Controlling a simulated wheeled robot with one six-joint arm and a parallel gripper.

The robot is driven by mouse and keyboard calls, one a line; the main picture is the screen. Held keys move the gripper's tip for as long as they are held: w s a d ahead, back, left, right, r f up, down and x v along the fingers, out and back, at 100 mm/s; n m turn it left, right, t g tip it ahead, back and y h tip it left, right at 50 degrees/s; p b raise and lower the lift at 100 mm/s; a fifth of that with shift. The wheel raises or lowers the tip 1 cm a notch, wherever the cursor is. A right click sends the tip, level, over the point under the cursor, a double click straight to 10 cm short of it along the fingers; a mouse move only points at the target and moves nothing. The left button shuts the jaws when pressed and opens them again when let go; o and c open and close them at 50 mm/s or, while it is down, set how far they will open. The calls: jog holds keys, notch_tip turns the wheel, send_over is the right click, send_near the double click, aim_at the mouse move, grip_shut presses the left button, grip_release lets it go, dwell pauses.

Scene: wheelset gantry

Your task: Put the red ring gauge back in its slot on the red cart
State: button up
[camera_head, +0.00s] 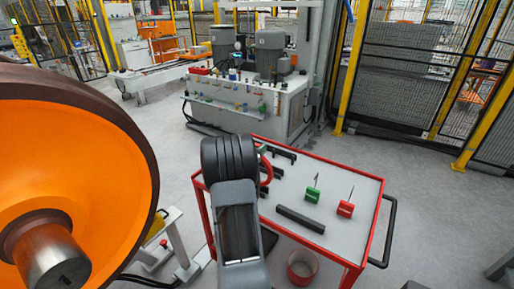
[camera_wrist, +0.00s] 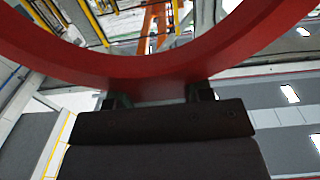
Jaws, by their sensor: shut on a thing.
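The red ring gauge (camera_wrist: 150,68) arcs across the wrist view, its lower rim between the two dark fingers of my gripper (camera_wrist: 159,95). My gripper is shut on that rim. In the head view only a red curved part of the ring (camera_head: 267,170) shows to the right of my dark wrist, which hides the rest and the fingers. It appears over the left part of the red cart (camera_head: 335,185), which has a pale top and red frame. Black holders (camera_head: 284,153) stand near the cart's back left. I cannot tell which is the ring's slot, or whether the ring touches anything.
A green block (camera_head: 312,195) and a red block (camera_head: 345,209), each with a thin pin, and a dark bar (camera_head: 300,219) lie on the cart top. A large orange wheel (camera_head: 80,170) fills the left.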

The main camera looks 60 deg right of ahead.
jog(key=shift+f+b, duration=1.8)
jog(key=shift+f, duration=0.45)
jog(key=o, duration=1)
jog(key=shift+o, duration=0.2)
jog(key=a+b, duration=0.2)
jog(key=a, duration=1.1)
jog(key=shift+w+a, duration=0.15)
jog(key=shift+a, duration=0.25)
jog(key=shift+r, duration=0.1)
